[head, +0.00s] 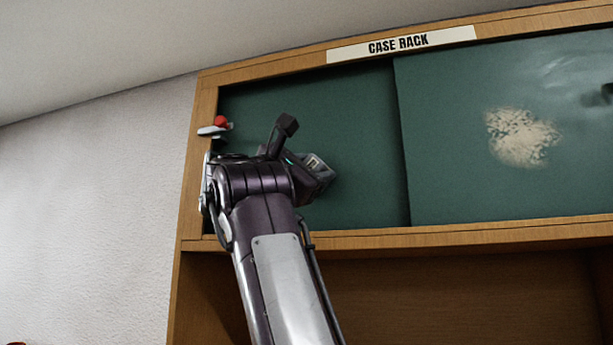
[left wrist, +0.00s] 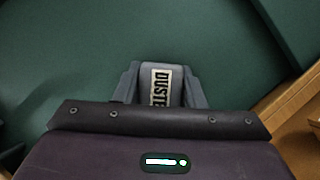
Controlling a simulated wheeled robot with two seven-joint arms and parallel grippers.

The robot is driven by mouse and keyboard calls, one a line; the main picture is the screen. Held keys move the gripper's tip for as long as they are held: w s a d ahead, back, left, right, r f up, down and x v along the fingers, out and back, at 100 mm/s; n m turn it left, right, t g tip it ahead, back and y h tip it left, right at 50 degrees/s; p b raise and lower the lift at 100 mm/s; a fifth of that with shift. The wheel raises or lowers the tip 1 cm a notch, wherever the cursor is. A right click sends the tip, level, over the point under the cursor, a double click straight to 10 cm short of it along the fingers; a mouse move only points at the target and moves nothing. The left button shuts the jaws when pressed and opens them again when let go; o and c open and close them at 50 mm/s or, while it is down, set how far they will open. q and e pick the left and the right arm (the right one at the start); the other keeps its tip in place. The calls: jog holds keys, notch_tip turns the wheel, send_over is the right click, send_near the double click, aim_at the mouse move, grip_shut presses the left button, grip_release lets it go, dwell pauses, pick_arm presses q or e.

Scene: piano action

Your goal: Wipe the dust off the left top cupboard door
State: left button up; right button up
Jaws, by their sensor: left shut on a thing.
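The left top cupboard door (head: 345,100) is a dark green panel. The part of it that I see shows no clear dust; my left arm covers its lower left part. My left gripper (head: 314,172) is in front of this door. In the left wrist view the gripper (left wrist: 162,90) is shut on a grey duster (left wrist: 161,70) with a label reading "DUSTE", the rest cut off. Green panel fills the view behind the duster. I cannot tell whether the duster touches the door. My right gripper is not in view.
The right green door (head: 460,190) has a pale dust patch (head: 522,137). A "CASE RACK" sign (head: 400,44) is on the wooden top frame. A small grey piece with a red knob (head: 220,122) is at the left frame. An open shelf (head: 460,290) lies below; white wall (head: 90,200) is left.

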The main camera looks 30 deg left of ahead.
pick_arm(q)
jog(key=shift+s+d+h+b, duration=0.1)
jog(key=shift+d+h+b, duration=0.25)
jog(key=shift+d, duration=0.85)
jog(key=shift+w+d+r+b, duration=0.1)
jog(key=shift+d+r+b, duration=0.1)
jog(key=shift+d, duration=0.35)
jog(key=shift+w+d+r+b, duration=0.1)
jog(key=shift+d+b, duration=0.1)
jog(key=shift+d, duration=0.3)
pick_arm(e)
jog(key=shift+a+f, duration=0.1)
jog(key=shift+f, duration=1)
pick_arm(q)
jog(key=shift+s+a, duration=0.1)
jog(key=shift+a, duration=1.15)
jog(key=a, duration=0.3)
jog(key=s+a+p, duration=0.1)
jog(key=a, duration=0.1)
jog(key=shift+a+f, duration=0.15)
jog(key=shift+a, duration=0.15)
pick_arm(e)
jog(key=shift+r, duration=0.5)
pick_arm(q)
jog(key=shift+d, duration=0.1)
